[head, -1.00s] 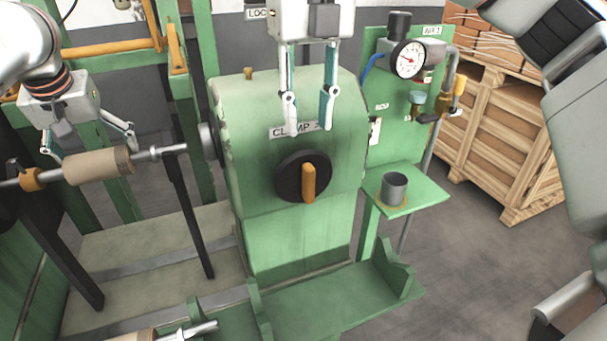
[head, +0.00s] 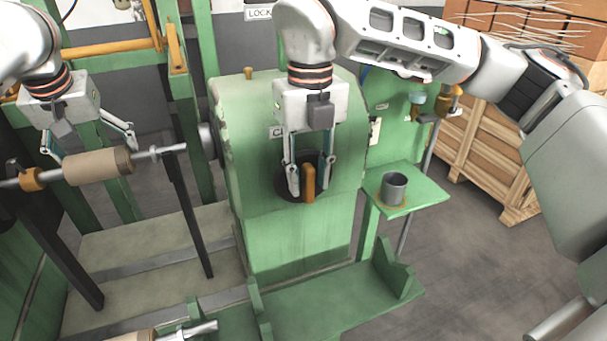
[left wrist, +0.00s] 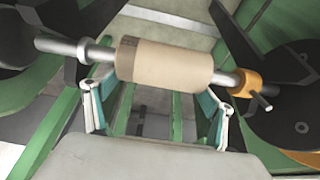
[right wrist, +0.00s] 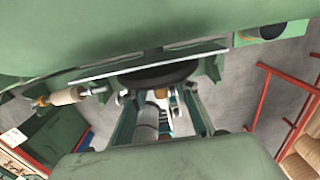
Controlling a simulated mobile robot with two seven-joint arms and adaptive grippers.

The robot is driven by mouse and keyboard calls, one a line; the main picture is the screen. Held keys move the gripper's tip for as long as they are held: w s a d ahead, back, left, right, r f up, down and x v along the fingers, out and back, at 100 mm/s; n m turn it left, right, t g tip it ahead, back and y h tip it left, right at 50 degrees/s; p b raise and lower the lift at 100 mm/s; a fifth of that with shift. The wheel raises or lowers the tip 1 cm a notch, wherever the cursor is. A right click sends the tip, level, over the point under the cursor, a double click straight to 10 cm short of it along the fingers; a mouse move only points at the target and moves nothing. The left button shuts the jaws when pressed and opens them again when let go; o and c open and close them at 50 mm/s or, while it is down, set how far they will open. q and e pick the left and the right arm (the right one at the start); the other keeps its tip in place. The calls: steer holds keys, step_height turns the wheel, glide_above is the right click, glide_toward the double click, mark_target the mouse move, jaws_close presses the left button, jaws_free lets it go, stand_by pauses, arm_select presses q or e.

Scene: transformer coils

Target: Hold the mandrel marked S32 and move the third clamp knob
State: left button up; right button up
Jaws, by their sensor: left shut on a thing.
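A metal mandrel (head: 160,151) with a tan wound coil (head: 98,167) lies level on black supports at the left. No S32 mark is legible on it. My left gripper (head: 90,150) is shut on the mandrel at its coil; the left wrist view shows the coil (left wrist: 165,62) across the fingers. The clamp knob, a black disc with an upright orange handle (head: 309,183), is on the green housing's front. My right gripper (head: 310,188) is open in front of it, a finger on each side of the handle. The right wrist view shows the black disc (right wrist: 155,76) near the fingertips.
The green housing (head: 300,235) fills the middle. A grey cup (head: 394,188) stands on a green shelf (head: 428,190) to the right. A wooden crate (head: 500,170) is behind. Another mandrel (head: 190,332) lies at the front edge. My right arm covers the gauge area.

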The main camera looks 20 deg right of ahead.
jaws_close()
steer(key=shift+d+y, duration=0.15)
steer(key=shift+y, duration=0.6)
steer(key=shift+d+y, duration=0.15)
steer(key=shift+y, duration=0.6)
steer(key=shift+f, duration=0.1)
jaws_free()
